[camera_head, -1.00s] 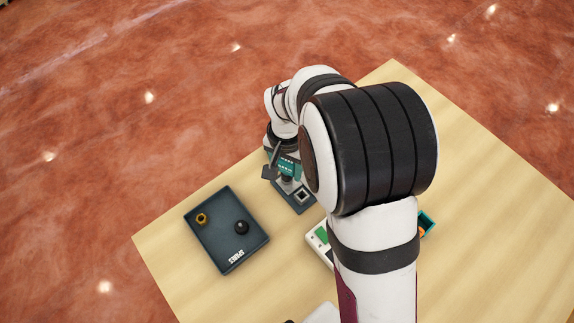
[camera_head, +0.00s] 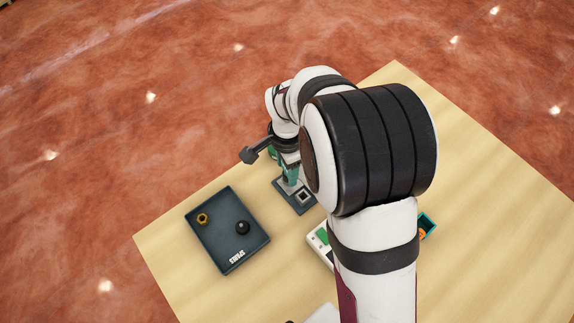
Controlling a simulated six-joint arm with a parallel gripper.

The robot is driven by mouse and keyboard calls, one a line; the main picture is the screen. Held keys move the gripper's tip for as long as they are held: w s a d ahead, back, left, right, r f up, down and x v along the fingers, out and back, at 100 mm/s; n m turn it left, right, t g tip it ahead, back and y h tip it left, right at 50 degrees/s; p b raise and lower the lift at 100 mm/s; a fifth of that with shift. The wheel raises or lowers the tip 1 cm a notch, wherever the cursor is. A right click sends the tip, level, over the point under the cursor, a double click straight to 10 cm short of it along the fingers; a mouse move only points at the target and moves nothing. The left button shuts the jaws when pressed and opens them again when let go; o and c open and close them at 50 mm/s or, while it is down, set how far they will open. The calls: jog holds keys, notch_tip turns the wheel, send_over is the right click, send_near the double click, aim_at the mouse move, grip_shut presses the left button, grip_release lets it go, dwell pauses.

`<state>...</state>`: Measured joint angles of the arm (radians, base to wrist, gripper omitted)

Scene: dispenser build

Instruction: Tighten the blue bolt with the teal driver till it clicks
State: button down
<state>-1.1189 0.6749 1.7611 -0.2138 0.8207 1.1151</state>
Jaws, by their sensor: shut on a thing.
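My gripper (camera_head: 288,172) is at the far left part of the table, low over a dark fixture plate (camera_head: 283,194). It is shut on a teal thing (camera_head: 292,173), which looks like the teal driver, held over the plate. Its tip is too small and too covered to tell whether it touches anything. The blue bolt is not visible; my gripper and arm may hide it.
A dark tray marked SPARES (camera_head: 252,258) lies left of the plate, holding a brass nut and a black knob. A white box with a green panel (camera_head: 322,236) and a teal bin (camera_head: 431,222) are partly behind my arm. The right side of the table is clear.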

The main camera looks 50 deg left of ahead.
jog(key=shift+r, duration=2.25)
